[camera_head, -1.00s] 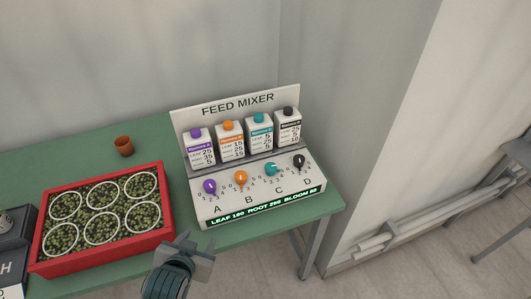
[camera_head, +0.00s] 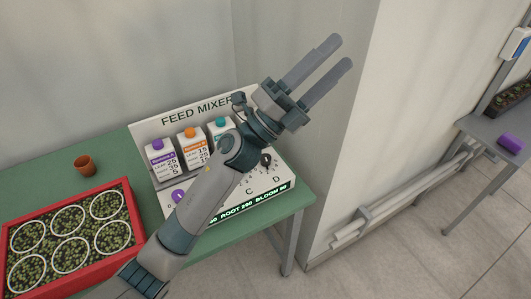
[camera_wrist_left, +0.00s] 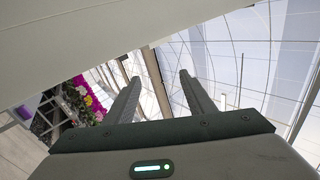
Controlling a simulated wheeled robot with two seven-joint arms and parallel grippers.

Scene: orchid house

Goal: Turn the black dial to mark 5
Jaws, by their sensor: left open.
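The black dial (camera_head: 266,160) sits at the right end of the feed mixer (camera_head: 153,127), above the letter D. Its exact mark is too small to read. My left gripper (camera_head: 342,50) is open and empty, raised above and to the right of the mixer. Its fingers point up and right, away from the dial. My left arm crosses in front of the mixer and hides the orange and teal dials and the black-capped carton. The left wrist view shows the two fingers (camera_wrist_left: 158,82) apart with nothing between them. My right gripper is not in view.
A purple dial (camera_head: 179,196) shows at the mixer's left. A red tray (camera_head: 137,215) of potted plants and a terracotta pot (camera_head: 84,165) stand on the green table (camera_head: 60,172). A wall corner rises close to the right. A purple object (camera_head: 511,143) lies on a grey bench.

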